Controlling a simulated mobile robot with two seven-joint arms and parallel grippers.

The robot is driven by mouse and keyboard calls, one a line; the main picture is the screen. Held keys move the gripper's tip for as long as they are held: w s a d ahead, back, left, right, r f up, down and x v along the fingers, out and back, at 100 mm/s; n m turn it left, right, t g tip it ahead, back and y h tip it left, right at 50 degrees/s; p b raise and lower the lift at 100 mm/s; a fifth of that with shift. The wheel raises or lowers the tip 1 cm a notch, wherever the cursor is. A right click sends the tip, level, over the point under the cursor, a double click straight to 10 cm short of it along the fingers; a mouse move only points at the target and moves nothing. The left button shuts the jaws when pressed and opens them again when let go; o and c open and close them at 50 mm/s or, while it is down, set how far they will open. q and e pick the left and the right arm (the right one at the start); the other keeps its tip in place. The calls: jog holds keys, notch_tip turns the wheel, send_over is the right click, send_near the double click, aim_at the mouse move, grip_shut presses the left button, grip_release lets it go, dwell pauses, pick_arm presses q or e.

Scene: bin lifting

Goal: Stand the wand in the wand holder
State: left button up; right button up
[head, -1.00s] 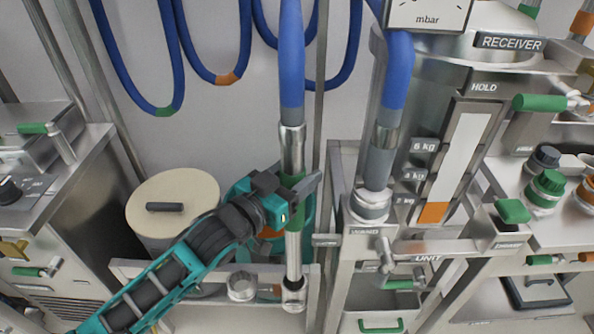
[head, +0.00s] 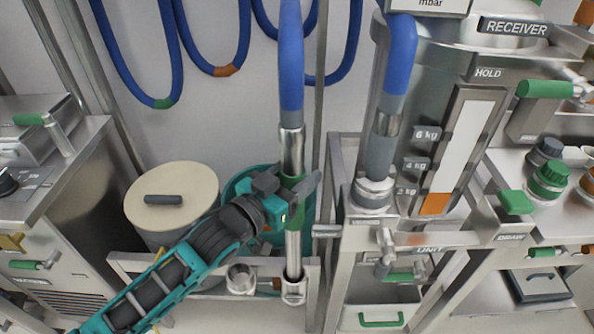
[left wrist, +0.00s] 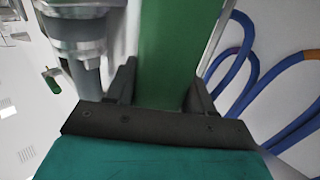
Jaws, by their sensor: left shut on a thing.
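The wand (head: 292,150) is an upright metal tube with a green grip band, joined at its top to a blue hose. My left gripper (head: 296,198) is shut on the wand at the green band, which fills the space between the fingers in the left wrist view (left wrist: 165,60). The wand's lower end meets a round metal cup of the wand holder (head: 293,290) on the low rail; I cannot tell how deep it sits. A second cup (head: 240,279) to its left is empty. My right gripper is not in view.
A beige-lidded drum (head: 172,196) stands at left behind my arm. The receiver unit (head: 440,150) with its hose inlet stands close on the right. Blue hoses (head: 175,60) hang on the back wall. A steel cabinet (head: 60,200) is at far left.

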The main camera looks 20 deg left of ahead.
pick_arm(q)
jog(key=shift+f+b, duration=0.8)
jog(key=shift+f, duration=0.85)
jog(key=shift+f+b, duration=1.35)
jog(key=shift+f, duration=0.75)
jog(key=shift+f+b, duration=1.05)
jog(key=shift+f, duration=1.25)
jog(key=o, duration=1.4)
jog(key=shift+c, duration=0.2)
jog(key=shift+f, duration=0.15)
